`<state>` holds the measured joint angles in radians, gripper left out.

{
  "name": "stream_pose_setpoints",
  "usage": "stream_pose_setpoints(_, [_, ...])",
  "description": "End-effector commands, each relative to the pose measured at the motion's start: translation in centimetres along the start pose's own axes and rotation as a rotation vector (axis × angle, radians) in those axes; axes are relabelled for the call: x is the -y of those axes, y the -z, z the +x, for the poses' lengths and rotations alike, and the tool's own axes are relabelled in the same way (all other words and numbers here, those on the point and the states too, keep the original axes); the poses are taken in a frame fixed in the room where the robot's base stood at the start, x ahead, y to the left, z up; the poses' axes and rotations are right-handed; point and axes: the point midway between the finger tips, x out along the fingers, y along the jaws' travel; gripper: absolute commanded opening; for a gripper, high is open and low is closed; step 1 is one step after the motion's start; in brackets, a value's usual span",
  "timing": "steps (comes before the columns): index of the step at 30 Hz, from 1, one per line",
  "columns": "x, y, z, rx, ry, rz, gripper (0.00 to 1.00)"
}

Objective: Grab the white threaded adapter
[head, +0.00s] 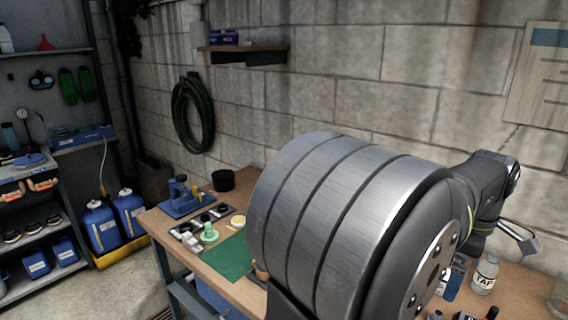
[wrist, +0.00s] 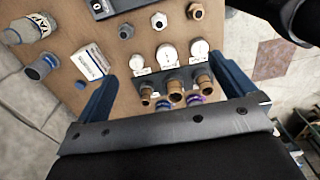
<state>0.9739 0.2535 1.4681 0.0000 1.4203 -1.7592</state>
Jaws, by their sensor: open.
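A small white, ring-ended fitting, which looks like the white threaded adapter (wrist: 158,20), lies on the wooden bench at the top of the wrist view. I cannot make out its thread. My gripper (wrist: 162,68) is open, with its two blue fingers spread on either side of a gauge manifold (wrist: 173,82). The fitting is beyond the fingertips and apart from them. Nothing shows held between the fingers. In the head view my arm hides much of the bench, and I cannot pick out the adapter there.
The manifold carries white gauges and brass ports. A labelled bottle (wrist: 28,28), a grey-blue fitting (wrist: 42,66) and a white box (wrist: 90,62) are at left. Bench edge is right.

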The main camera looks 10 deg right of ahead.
Motion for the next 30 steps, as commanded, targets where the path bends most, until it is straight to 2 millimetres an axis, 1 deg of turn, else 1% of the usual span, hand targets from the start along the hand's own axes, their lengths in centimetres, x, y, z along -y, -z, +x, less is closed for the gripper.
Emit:
stream_pose_setpoints(8, [0.0, 0.0, 0.0, 0.0, 0.0, 0.0, 1.0])
stream_pose_setpoints(9, [0.0, 0.0, 0.0, 0.0, 0.0, 0.0, 0.96])
stream_pose_setpoints(11, [0.0, 0.0, 0.0, 0.0, 0.0, 0.0, 0.84])
stream_pose_setpoints(15, [0.0, 0.0, 0.0, 0.0, 0.0, 0.0, 0.57])
stream_pose_setpoints(17, [0.0, 0.0, 0.0, 0.0, 0.0, 0.0, 0.47])
stream_pose_setpoints(26, [0.1, 0.1, 0.2, 0.008, -0.006, -0.02, 0.47])
stream_pose_setpoints(29, [0.8, 0.8, 1.3, 0.054, -0.032, -0.124, 0.47])
stream_pose_setpoints(30, [1.1, 1.2, 2.0, 0.085, -0.048, -0.195, 0.47])
